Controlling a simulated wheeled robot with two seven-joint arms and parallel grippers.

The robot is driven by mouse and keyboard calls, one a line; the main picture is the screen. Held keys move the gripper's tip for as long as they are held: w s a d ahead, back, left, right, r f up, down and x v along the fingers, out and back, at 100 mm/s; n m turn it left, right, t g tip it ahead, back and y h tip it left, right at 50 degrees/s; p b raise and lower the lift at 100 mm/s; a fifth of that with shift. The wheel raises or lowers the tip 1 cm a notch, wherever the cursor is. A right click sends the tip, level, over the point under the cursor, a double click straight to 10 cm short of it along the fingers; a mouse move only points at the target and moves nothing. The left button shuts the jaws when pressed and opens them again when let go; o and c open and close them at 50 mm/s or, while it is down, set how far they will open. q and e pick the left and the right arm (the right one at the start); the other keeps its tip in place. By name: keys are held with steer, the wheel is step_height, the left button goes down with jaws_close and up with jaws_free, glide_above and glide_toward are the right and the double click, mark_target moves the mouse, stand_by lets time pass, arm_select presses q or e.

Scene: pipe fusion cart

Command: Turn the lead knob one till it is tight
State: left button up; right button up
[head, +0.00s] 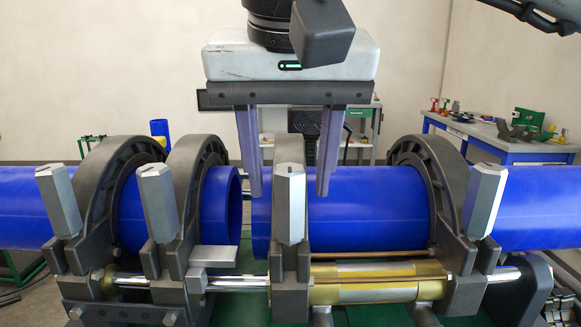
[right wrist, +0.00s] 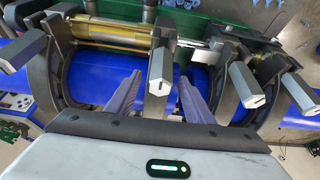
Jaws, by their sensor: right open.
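Several grey faceted knobs stand on the clamp fronts; I cannot tell from markings which is lead knob one. My right gripper (head: 289,190) is open and points down over the third clamp from the left. Its fingers are on either side of that clamp's knob (head: 291,203) in the picture, with visible gaps. In the right wrist view this knob (right wrist: 159,82) appears between the fingers (right wrist: 160,88). The other knobs stand at the far left (head: 60,200), centre left (head: 158,202) and right (head: 484,202). My left gripper is not in view.
Blue pipes (head: 365,208) lie in the dark clamp rings (head: 435,175), with a gap between pipe ends left of the third clamp. A brass cylinder (head: 375,283) runs low in front. A workbench (head: 490,135) stands at the back right.

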steer(key=shift+c, duration=0.5)
steer(key=c, duration=1)
steer(key=shift+r+m+h+p, duration=0.2)
steer(key=shift+m+h+p, duration=0.1)
steer(key=shift+m+p, duration=0.55)
steer(key=shift+c, duration=0.2)
steer(key=shift+f+m+h+p, duration=0.2)
steer(key=shift+m+h+p, duration=0.1)
steer(key=shift+m, duration=0.35)
